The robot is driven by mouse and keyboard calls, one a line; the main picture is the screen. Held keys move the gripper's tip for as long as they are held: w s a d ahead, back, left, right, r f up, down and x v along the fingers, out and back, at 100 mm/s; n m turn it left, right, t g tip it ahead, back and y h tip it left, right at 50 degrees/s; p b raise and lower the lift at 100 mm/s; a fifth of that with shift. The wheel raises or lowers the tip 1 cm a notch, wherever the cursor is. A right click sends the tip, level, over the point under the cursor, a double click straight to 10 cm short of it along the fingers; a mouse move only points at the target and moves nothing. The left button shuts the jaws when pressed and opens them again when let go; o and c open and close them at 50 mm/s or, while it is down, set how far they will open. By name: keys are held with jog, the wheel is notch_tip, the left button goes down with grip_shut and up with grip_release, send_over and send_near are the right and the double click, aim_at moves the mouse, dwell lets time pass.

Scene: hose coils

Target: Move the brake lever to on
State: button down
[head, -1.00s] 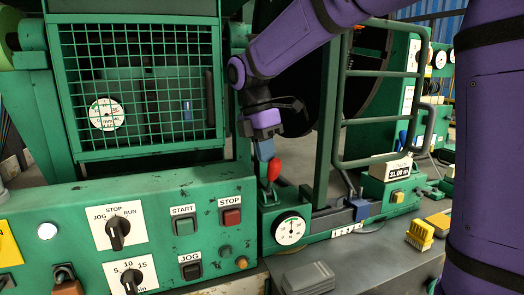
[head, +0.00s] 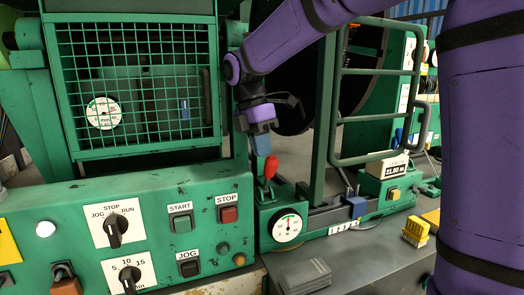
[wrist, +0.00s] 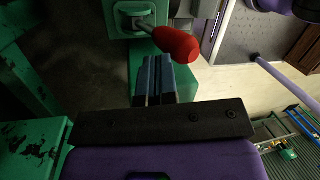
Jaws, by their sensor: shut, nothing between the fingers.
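The brake lever has a red knob (head: 270,166) on a short metal stem, on a green block above a round dial (head: 287,228). In the wrist view the red knob (wrist: 176,45) and its stem lie just beyond and to the right of my fingertips. My gripper (head: 263,150) is shut and empty, pointing down just above and left of the knob in the head view. Its blue fingers (wrist: 152,75) are together in the wrist view. Whether they touch the knob I cannot tell. No on or off marking by the lever is readable.
A green control panel (head: 150,205) with START, STOP and JOG buttons lies to the left. A mesh guard (head: 140,85) stands behind it. A green tubular frame (head: 375,90) rises to the right. A length display (head: 388,168) and a yellow block (head: 415,232) are further right.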

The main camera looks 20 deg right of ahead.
jog(key=v, duration=1)
jog(key=shift+s+a, duration=0.1)
